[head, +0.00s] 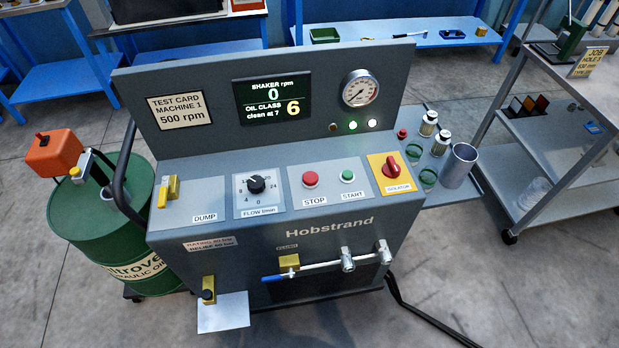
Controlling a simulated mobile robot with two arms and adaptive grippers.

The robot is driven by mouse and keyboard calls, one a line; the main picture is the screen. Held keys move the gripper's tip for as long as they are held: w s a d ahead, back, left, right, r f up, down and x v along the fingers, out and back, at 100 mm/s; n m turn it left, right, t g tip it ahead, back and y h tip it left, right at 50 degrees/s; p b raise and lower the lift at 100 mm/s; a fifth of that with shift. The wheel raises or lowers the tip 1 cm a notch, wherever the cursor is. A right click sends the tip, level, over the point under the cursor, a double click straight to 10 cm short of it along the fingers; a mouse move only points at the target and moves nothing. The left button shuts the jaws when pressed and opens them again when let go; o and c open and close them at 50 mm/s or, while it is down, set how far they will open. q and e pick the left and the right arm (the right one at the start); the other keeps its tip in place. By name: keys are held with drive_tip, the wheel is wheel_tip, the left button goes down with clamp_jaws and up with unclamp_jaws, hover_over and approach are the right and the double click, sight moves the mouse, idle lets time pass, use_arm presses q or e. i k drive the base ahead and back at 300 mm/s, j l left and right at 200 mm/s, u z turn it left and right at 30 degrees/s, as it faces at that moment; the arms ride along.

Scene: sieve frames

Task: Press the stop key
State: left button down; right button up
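The stop key (310,179) is a round red button on the sloped grey panel of the Hobstrand machine (270,262), with a STOP label below it. The green start key (347,176) sits just to its right. The display (272,101) reads shaker rpm 0 and oil class 6, clean at 7. Neither of my grippers shows in the head view, and nothing covers the stop key.
A black flow dial (257,184) and yellow dump lever (172,188) lie left of the key. A red isolator knob (391,168) is to its right. A green oil drum (100,225) stands left, a side shelf (462,190) with vials right.

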sight(310, 178)
drive_tip(key=u, duration=0.4)
drive_tip(key=l+u, duration=0.4)
drive_tip(key=l, duration=0.3)
drive_tip(key=l+u, duration=0.35)
drive_tip(key=l, duration=0.85)
drive_tip(key=k+l, duration=0.15)
drive_tip(key=l, duration=0.35)
drive_tip(key=l+u, duration=0.1)
drive_tip(key=l, duration=0.35)
drive_tip(key=k, duration=0.05)
